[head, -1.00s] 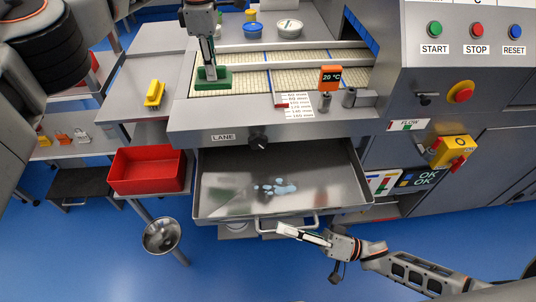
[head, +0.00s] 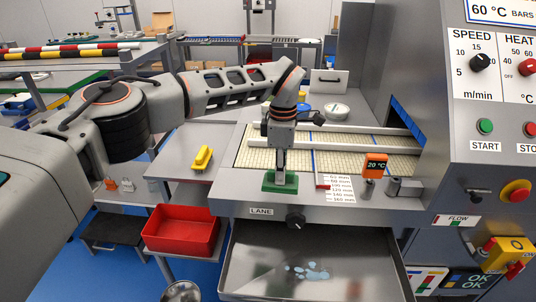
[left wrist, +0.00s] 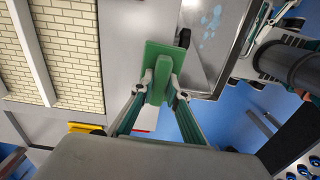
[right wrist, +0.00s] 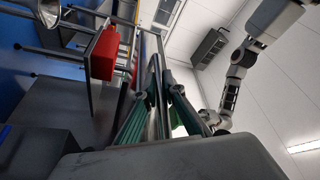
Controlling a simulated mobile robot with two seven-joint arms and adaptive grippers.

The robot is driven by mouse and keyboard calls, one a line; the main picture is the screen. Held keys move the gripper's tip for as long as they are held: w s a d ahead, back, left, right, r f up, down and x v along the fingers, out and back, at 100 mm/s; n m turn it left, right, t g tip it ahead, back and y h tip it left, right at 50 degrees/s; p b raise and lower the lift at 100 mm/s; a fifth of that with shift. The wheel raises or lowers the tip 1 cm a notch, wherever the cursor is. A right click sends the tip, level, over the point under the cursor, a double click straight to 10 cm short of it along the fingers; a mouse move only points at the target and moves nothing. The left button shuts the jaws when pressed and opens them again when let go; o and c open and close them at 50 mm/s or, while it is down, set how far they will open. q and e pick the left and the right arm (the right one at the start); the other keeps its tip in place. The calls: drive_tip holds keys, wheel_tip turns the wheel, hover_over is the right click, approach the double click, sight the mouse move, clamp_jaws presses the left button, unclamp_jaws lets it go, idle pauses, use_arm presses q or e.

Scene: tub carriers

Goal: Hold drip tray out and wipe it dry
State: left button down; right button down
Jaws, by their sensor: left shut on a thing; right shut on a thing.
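The drip tray (head: 345,262) is pulled out below the LANE front panel, with a patch of pale wet drops (head: 308,271) on its floor. My left gripper (head: 280,167) is shut on the handle of a flat green wiper (head: 280,184). In the left wrist view the wiper (left wrist: 162,58) is over the grey front strip, between the belt and the tray (left wrist: 197,70); whether it touches the strip is unclear. My right gripper is outside the head view; in the right wrist view its fingers (right wrist: 164,80) are closed around the tray's metal handle, mostly hidden.
The tiled belt (head: 340,150) lies behind the wiper. An orange 20 °C display (head: 376,166) and a clamp knob (head: 296,219) stand close by. A red bin (head: 182,232) and a yellow-handled tool (head: 203,157) are to the left; a metal bowl (head: 182,292) is below.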

use_arm(q)
drive_tip(key=s+d+f, duration=0.3)
drive_tip(key=s, duration=0.3)
drive_tip(key=s+d+f, duration=0.3)
drive_tip(key=s, duration=0.2)
drive_tip(key=shift+w+d+f, duration=0.1)
drive_tip(key=shift+f, duration=3.35)
drive_tip(key=shift+d+f, duration=0.1)
drive_tip(key=shift+f, duration=3.3)
drive_tip(key=shift+s+f, duration=0.1)
drive_tip(key=shift+s, duration=1.65)
drive_tip(key=shift+w, duration=1.65)
drive_tip(key=shift+w+d, duration=0.15)
drive_tip(key=shift+d, duration=1.3)
drive_tip(key=shift+s, duration=1.75)
drive_tip(key=shift+w, duration=1.75)
drive_tip(key=shift+d, duration=1.45)
drive_tip(key=shift+s+a, duration=0.1)
drive_tip(key=shift+s, duration=1.6)
drive_tip(key=shift+w, duration=1.8)
wheel_tip(320, 180, up, 8)
